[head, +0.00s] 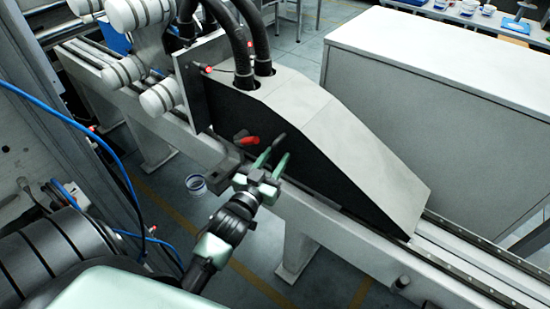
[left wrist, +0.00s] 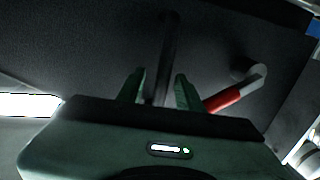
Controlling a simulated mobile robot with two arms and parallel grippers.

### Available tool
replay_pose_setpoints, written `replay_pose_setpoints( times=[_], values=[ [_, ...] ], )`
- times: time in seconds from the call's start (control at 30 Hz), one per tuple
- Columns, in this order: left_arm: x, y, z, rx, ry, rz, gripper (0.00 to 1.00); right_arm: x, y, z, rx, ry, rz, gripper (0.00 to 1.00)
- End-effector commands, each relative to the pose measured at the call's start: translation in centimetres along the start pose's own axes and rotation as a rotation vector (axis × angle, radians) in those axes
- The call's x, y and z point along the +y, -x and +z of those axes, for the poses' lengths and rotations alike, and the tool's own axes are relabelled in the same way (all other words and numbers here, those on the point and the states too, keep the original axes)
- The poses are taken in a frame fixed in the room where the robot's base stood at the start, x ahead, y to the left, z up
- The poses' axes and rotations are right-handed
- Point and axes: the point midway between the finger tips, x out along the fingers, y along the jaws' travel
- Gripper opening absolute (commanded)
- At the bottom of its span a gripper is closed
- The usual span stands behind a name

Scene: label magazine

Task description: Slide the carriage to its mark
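The carriage (head: 340,135) is a large wedge with a light top and a black side. It sits on a long rail beam (head: 450,262). My left gripper (head: 273,152) is at its black side. In the left wrist view the gripper's two green fingers (left wrist: 160,85) stand apart, one on each side of a dark upright bar (left wrist: 168,50) on that side. A gap shows on the left of the bar; I cannot tell whether the right finger touches it. A red-gripped lever (head: 247,140) is beside the gripper, also in the left wrist view (left wrist: 232,95). I cannot make out the mark. My right gripper is not in view.
White rollers (head: 162,97) stand behind the carriage at the left. Black hoses (head: 243,45) run into its top. A black knob (head: 402,282) is on the beam's near side. A white cabinet (head: 450,110) stands beyond. The rail is clear at the lower right.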

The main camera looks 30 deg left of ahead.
Motion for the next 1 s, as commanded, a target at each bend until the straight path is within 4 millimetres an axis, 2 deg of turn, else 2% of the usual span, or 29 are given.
replay_pose_setpoints(
  times=[0.13,0.4,0.5,0.67,1.0],
  values=[
    [0.0,1.4,0.2,-0.002,0.000,0.000,0.36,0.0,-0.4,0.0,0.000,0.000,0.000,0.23],
    [0.2,6.0,0.3,-0.004,-0.001,0.002,0.36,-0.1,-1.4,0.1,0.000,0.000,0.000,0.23],
    [0.3,7.0,0.2,-0.002,0.000,0.002,0.36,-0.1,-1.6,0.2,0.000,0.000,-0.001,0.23],
    [0.3,7.8,0.0,0.000,0.000,0.002,0.36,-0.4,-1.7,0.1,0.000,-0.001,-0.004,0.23],
    [0.3,7.8,0.0,0.000,0.000,0.003,0.36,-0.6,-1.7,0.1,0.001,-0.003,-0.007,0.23]
  ],
)
